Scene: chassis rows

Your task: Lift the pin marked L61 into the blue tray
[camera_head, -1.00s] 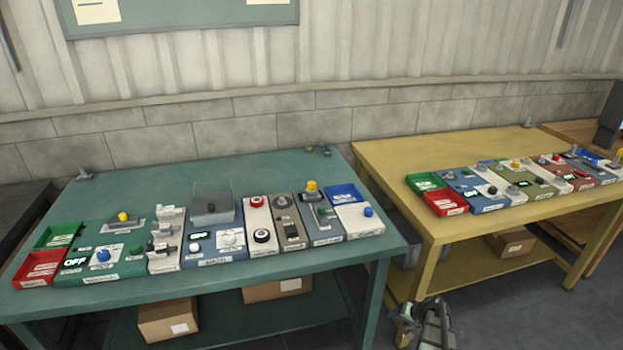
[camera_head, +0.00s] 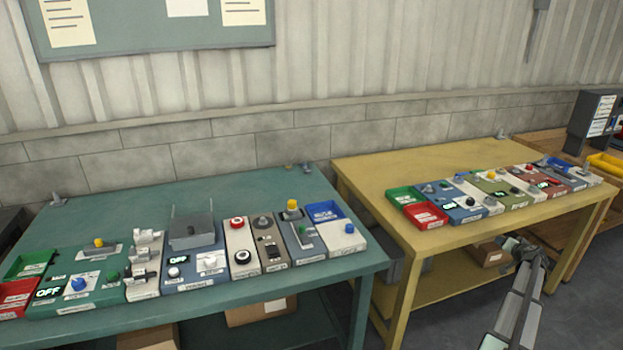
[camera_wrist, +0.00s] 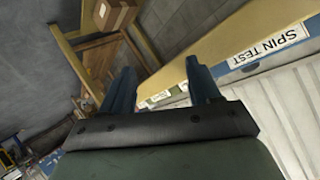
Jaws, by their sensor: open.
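No marking L61 can be read, so I cannot tell which part is that pin. One blue tray (camera_head: 325,211) is at the right end of the panel row on the green table. Another blue tray (camera_head: 556,163) is at the back right of the row on the yellow table, small and partly hidden. My gripper (camera_head: 523,243) is in front of the yellow table, apart from both trays. In the wrist view my gripper (camera_wrist: 158,72) has its two fingers apart, with nothing between them.
The yellow table (camera_head: 370,170) bears a row of panels, with a green tray (camera_head: 404,197) and a red tray (camera_head: 427,214) at its left. The green table (camera_head: 200,305) bears a similar row. A SPIN TEST label (camera_wrist: 268,46) shows in the wrist view. Cardboard boxes (camera_head: 487,254) sit below.

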